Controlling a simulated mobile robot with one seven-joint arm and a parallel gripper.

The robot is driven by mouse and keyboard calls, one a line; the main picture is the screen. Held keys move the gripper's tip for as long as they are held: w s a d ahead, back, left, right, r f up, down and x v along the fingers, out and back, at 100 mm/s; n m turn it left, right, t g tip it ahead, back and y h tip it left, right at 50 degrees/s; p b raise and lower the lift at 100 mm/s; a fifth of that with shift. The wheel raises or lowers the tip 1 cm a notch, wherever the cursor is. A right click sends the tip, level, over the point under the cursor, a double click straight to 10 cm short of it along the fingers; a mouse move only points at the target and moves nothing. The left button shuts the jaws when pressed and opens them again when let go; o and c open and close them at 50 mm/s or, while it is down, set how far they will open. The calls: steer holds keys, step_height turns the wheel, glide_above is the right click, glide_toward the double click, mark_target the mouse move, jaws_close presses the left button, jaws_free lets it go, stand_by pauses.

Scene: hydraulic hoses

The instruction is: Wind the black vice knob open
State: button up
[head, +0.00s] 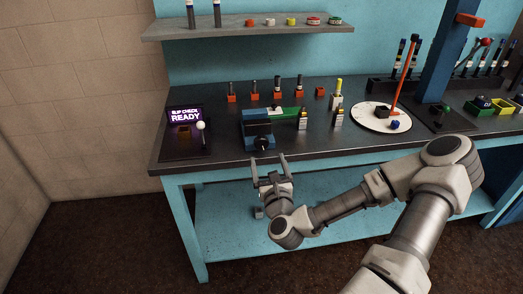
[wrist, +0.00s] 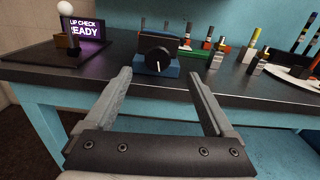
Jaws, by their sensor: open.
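The vice (head: 258,127) stands near the front edge of the dark bench top, with a blue base. Its black knob (wrist: 158,60) faces the front in the wrist view, round with a white line that stands nearly upright. The knob also shows small in the head view (head: 262,142). My gripper (head: 269,157) is open and empty, in front of the bench edge and short of the knob. In the wrist view the knob appears beyond and between the two spread fingers (wrist: 160,82). Nothing touches the knob.
A sign reading "READY" (head: 185,115) and a white-ball lever (head: 200,126) stand left of the vice. Small labelled blocks (head: 302,120) stand to its right. A round white plate (head: 380,118) lies farther right. A shelf (head: 245,27) hangs above the bench.

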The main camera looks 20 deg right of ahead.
mark_target(262, 144)
steer(key=shift+w+f+b, duration=0.25)
steer(key=shift+w+b, duration=0.35)
steer(key=shift+b, duration=1.65)
steer(key=x, duration=0.9)
steer(key=shift+r, duration=0.2)
